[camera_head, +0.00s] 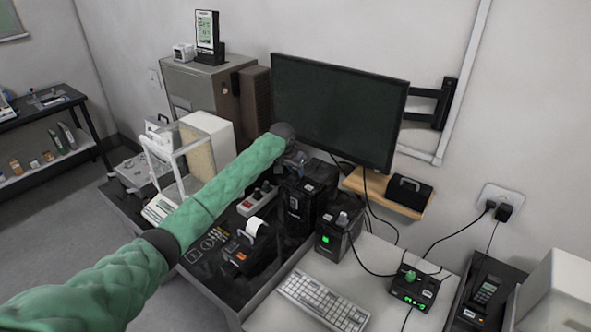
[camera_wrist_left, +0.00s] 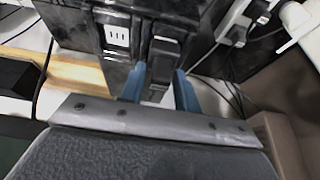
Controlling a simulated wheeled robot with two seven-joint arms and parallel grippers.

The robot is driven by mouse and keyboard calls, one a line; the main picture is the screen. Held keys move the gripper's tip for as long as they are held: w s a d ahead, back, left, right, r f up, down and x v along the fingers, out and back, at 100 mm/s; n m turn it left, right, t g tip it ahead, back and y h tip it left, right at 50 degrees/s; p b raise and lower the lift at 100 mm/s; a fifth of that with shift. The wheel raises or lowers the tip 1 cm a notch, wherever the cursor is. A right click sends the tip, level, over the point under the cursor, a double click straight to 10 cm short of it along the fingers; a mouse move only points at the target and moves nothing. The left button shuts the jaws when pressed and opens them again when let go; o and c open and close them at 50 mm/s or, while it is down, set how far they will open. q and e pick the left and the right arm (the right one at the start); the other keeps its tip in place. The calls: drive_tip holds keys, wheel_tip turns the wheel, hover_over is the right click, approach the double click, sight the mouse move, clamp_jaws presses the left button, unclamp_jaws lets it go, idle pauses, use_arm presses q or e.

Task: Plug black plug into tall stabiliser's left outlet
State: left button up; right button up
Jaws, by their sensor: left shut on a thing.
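The tall stabiliser (camera_head: 308,195) is a black box on the dark table, below the monitor. In the left wrist view its black face (camera_wrist_left: 75,22) shows a white slotted outlet (camera_wrist_left: 117,37). The black plug (camera_wrist_left: 163,50) is at the same face, to the picture-right of that outlet. My left gripper (camera_wrist_left: 158,85), with blue fingers, is shut on the black plug. The plug hides what lies behind it, so I cannot tell whether it is fully seated. In the head view my left gripper (camera_head: 295,157) is small and partly hidden by its wrist, above the stabiliser. My right gripper is out of view.
The monitor (camera_head: 340,108) stands close behind the left wrist. A shorter black unit (camera_head: 333,238) with a green light stands right of the stabiliser. A label printer (camera_head: 250,252) and power strip (camera_head: 257,199) lie left. Cables and a white strip (camera_wrist_left: 235,22) crowd the wrist view's right side.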

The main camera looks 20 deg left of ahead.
use_arm(q)
drive_tip(key=shift+f, duration=0.4)
drive_tip(key=o, duration=1.1)
drive_tip(key=shift+c, duration=0.2)
drive_tip(key=o, duration=0.6)
drive_tip(key=shift+c, duration=0.2)
